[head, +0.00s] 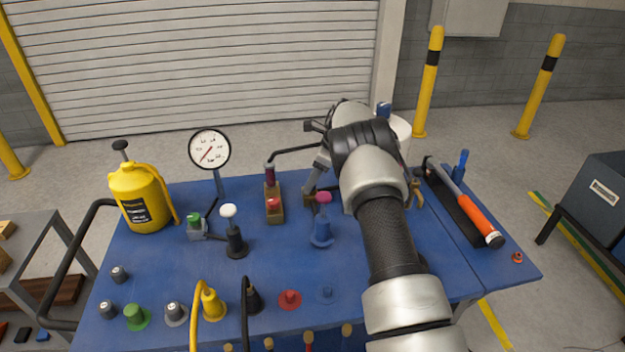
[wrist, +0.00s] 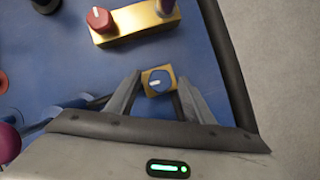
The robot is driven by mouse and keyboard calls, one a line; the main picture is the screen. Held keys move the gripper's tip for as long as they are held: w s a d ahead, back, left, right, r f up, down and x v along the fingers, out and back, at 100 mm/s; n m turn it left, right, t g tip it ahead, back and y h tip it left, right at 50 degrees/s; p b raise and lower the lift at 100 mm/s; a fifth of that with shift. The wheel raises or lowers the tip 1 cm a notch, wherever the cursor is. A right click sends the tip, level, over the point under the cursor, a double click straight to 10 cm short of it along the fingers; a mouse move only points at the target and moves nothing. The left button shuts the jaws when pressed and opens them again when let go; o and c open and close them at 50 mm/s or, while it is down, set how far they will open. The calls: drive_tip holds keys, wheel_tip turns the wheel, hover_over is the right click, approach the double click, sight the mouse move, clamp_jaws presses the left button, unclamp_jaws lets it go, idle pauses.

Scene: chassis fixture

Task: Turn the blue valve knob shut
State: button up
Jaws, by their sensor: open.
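The blue valve knob (wrist: 158,81) has a white mark and sits on a small square brass block (wrist: 149,75). My gripper (wrist: 159,84) is open, with one finger on each side of the knob in the wrist view. I cannot tell whether either finger touches it. In the head view my gripper (head: 313,184) is over the back middle of the blue table (head: 150,275), and the knob is hidden behind the gripper and a pink-topped blue fitting.
A brass block with a red knob (wrist: 100,19) stands close by; this red knob also shows in the head view (head: 273,203). The pink-topped blue fitting (head: 322,226) stands in front of my gripper.

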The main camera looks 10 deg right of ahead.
drive_tip(key=shift+c, duration=0.2)
drive_tip(key=c, duration=1)
drive_tip(key=shift+r+m, duration=0.1)
drive_tip(key=shift+m, duration=0.2)
drive_tip(key=m+p, duration=0.1)
drive_tip(key=m+t+h+p, duration=0.1)
drive_tip(key=m, duration=0.1)
drive_tip(key=shift+s+a+r+m+p, duration=0.1)
drive_tip(key=shift+s+a+m+p, duration=0.1)
drive_tip(key=shift+m+p, duration=0.1)
drive_tip(key=m+t+h+p, duration=0.1)
drive_tip(key=m+p, duration=0.1)
drive_tip(key=m, duration=0.2)
drive_tip(key=shift+a, duration=0.1)
drive_tip(key=m+h, duration=0.1)
drive_tip(key=m, duration=0.1)
drive_tip(key=m+h, duration=0.1)
drive_tip(key=m, duration=0.2)
drive_tip(key=shift+a+f+t+p, duration=0.2)
drive_tip(key=shift+t+p, duration=0.1)
drive_tip(key=shift+p, duration=0.1)
drive_tip(key=shift+m+h, duration=1)
drive_tip(key=shift+m, duration=1.3)
